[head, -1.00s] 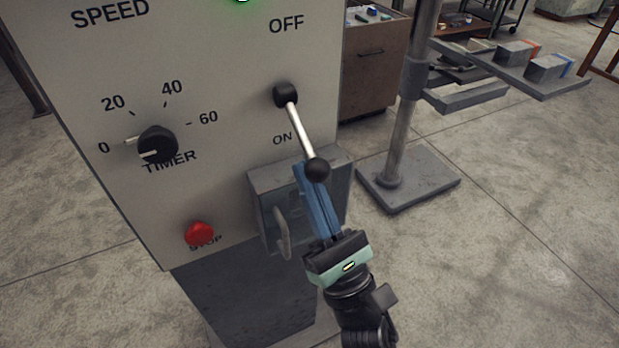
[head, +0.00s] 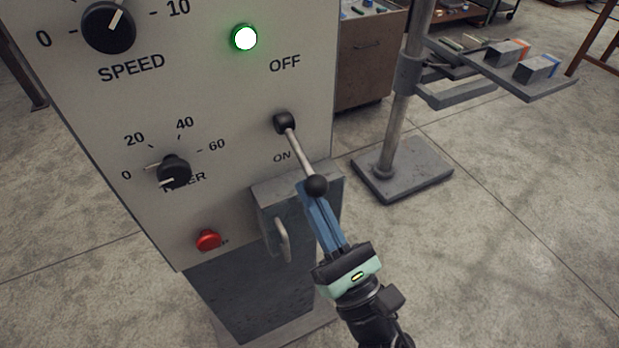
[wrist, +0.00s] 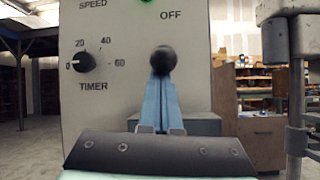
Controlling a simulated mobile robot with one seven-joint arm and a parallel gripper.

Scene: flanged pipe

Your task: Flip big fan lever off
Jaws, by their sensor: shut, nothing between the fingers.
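The big fan lever (head: 302,156) is a metal rod with a black ball at its end, on a grey control panel (head: 232,100). It points down toward the ON label, with OFF printed above its pivot. My gripper (head: 308,188) is shut, its blue fingers together just below the lever's ball. The head view does not make clear whether they touch it. In the wrist view the ball (wrist: 163,60) sits straight ahead at the tips of my gripper (wrist: 160,84) and hides the rod. Nothing is between the fingers.
A lit green lamp (head: 244,38), a speed knob (head: 108,28), a timer knob (head: 174,171) and a red stop button (head: 208,240) are on the panel. A grey box with a handle (head: 283,240) juts out below the lever. A metal stand (head: 402,175) is at the right.

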